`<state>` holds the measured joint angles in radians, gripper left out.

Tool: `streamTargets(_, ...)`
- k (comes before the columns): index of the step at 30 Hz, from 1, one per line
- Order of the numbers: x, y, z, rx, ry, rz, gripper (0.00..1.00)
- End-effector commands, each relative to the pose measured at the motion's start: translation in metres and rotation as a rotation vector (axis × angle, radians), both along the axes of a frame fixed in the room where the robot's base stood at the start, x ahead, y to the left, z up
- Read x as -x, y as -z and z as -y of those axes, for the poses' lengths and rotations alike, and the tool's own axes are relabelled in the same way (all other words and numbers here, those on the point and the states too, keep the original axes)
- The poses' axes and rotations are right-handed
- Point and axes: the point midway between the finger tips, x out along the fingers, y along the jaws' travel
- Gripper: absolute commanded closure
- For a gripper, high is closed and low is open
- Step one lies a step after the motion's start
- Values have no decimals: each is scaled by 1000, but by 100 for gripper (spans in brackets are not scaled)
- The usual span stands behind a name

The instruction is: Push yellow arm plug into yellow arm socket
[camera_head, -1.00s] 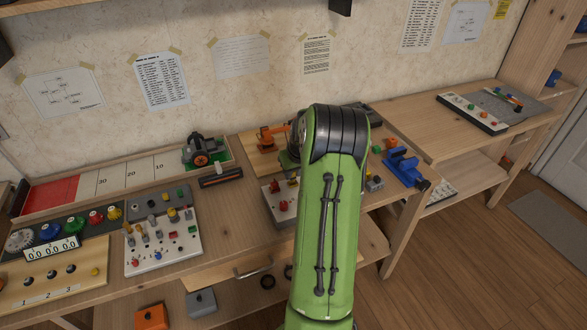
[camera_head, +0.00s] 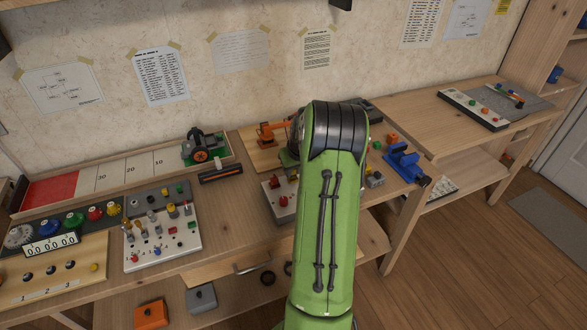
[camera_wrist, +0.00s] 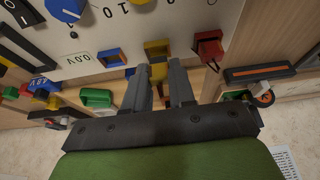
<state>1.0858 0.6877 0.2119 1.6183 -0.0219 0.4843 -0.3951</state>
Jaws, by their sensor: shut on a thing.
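In the wrist view my gripper (camera_wrist: 168,80) reaches to the pale panel with its two grey fingers close together. It is shut on the yellow arm plug (camera_wrist: 158,57), of which only a little shows at the fingertips. Yellow parts just beyond the tips, against the panel, look like the yellow arm socket (camera_wrist: 156,44). Plug and socket overlap in this view, so I cannot tell how deep the plug sits. In the head view my green arm hides the gripper, plug and socket.
A blue socket (camera_wrist: 110,57) and a red part (camera_wrist: 208,46) flank the yellow one on the panel. A green piece (camera_wrist: 97,98) lies near the fingers. In the head view a blue vise (camera_head: 404,163) stands right of my arm. Bare tabletop (camera_head: 228,205) lies to the left.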

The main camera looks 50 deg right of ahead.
Motion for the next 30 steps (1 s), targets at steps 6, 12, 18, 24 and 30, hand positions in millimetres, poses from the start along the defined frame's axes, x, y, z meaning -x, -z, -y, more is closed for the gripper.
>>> streamTargets(6, 0, 0, 0, 0, 0, 0, 100)
streamTargets(12, 0, 1, 0, 0, 0, 0, 100)
streamTargets(18, 0, 6, 0, 0, 0, 0, 100)
streamTargets(24, 0, 11, 0, 0, 0, 0, 100)
streamTargets(30, 0, 15, 0, 0, 0, 0, 74)
